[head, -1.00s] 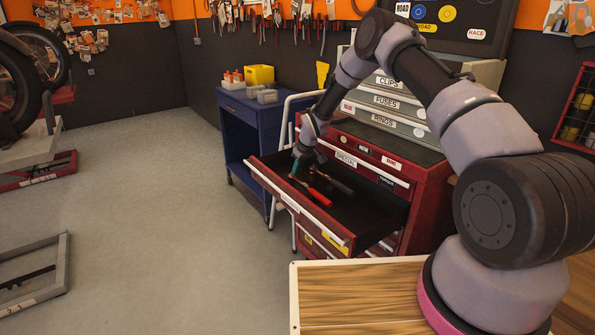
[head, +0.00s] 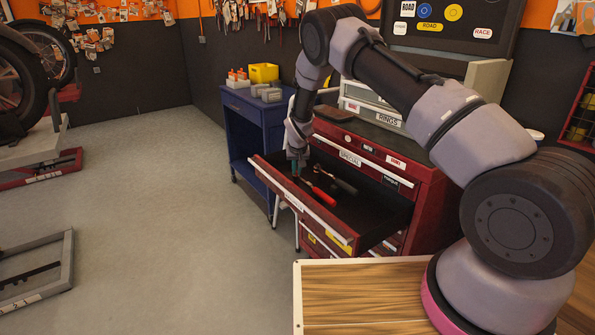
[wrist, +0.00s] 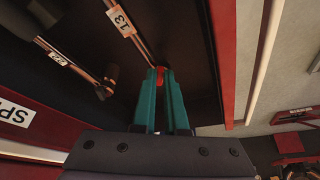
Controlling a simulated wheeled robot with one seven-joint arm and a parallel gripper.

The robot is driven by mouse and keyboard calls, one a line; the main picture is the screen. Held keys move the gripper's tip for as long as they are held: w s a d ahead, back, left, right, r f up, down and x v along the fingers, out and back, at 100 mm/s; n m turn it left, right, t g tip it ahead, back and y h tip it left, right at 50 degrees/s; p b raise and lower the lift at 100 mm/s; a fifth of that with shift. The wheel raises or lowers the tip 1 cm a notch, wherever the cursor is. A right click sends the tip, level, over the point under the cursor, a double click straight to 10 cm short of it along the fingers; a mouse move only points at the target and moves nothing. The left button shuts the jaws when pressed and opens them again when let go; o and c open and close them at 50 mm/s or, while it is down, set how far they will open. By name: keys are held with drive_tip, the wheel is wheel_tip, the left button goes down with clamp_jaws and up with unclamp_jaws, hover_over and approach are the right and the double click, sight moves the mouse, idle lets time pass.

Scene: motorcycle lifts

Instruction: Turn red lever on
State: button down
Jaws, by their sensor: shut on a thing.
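My gripper (head: 297,170) points down into the open red drawer (head: 375,215), near its left end. In the wrist view, the teal fingers (wrist: 161,78) are close together on a small red piece (wrist: 159,72) between their tips. This piece lies at the end of a thin rod tagged 13 (wrist: 121,22). In the head view, a red-handled tool (head: 323,197) lies in the drawer just right of the fingertips. I cannot tell whether the held red piece belongs to it. I make out no distinct red lever fixed to anything.
A dark tool (head: 342,182) lies beside the red one; its rod shows tag-marked in the wrist view (wrist: 78,64). The drawer sticks out from the red cabinet (head: 425,195). A blue cart (head: 243,135) stands behind.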

idle(0.4)
drive_tip(key=c, duration=0.9)
unclamp_jaws()
drive_tip(key=shift+c, duration=0.2)
drive_tip(key=shift+r, duration=0.1)
drive_tip(key=v, duration=1)
drive_tip(key=shift+r, duration=0.3)
drive_tip(key=shift+s, duration=0.1)
